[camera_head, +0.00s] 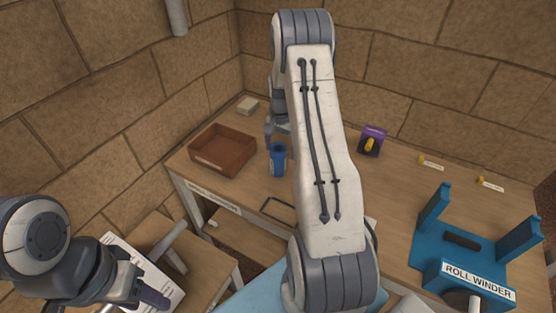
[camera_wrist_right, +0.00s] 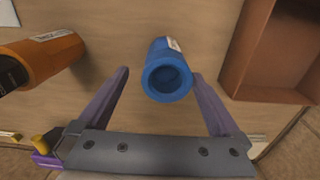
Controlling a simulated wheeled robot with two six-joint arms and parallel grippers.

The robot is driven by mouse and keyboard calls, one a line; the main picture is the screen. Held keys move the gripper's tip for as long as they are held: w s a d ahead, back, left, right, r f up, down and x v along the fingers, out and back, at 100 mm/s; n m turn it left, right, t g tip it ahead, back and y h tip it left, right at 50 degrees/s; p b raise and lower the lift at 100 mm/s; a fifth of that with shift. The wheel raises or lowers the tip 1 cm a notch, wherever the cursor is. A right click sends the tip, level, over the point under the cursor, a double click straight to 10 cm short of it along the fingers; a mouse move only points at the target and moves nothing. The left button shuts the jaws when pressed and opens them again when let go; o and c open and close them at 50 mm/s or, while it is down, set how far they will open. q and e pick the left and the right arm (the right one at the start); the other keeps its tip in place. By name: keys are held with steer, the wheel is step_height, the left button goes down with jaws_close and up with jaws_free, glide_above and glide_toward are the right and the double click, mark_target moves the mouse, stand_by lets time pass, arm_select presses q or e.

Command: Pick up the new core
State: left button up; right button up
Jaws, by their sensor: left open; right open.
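A blue hollow core (camera_head: 278,157) with a pale label stands on the workbench just right of the brown tray. In the right wrist view the blue core (camera_wrist_right: 168,72) has its round opening toward the camera, between the tips of my right gripper (camera_wrist_right: 160,74). The purple fingers are open on either side, with gaps showing, so it is not gripped. In the head view my right arm hides most of that gripper. My left gripper (camera_head: 142,290) is open and empty at the lower left, over a paper sheet on a side table.
A brown tray (camera_head: 192,153) is close by. A blue roll winder (camera_head: 465,262) and a purple device (camera_head: 372,140) stand on the right side of the workbench.

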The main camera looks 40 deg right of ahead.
mark_target(278, 160)
steer(key=f, duration=0.2)
steer(key=f+p, duration=0.2)
steer(key=f, duration=0.1)
steer(key=shift+w+a+f, duration=0.25)
steer(key=shift+a+f, duration=0.1)
steer(key=shift+f, duration=0.25)
steer(key=c, duration=1.4)
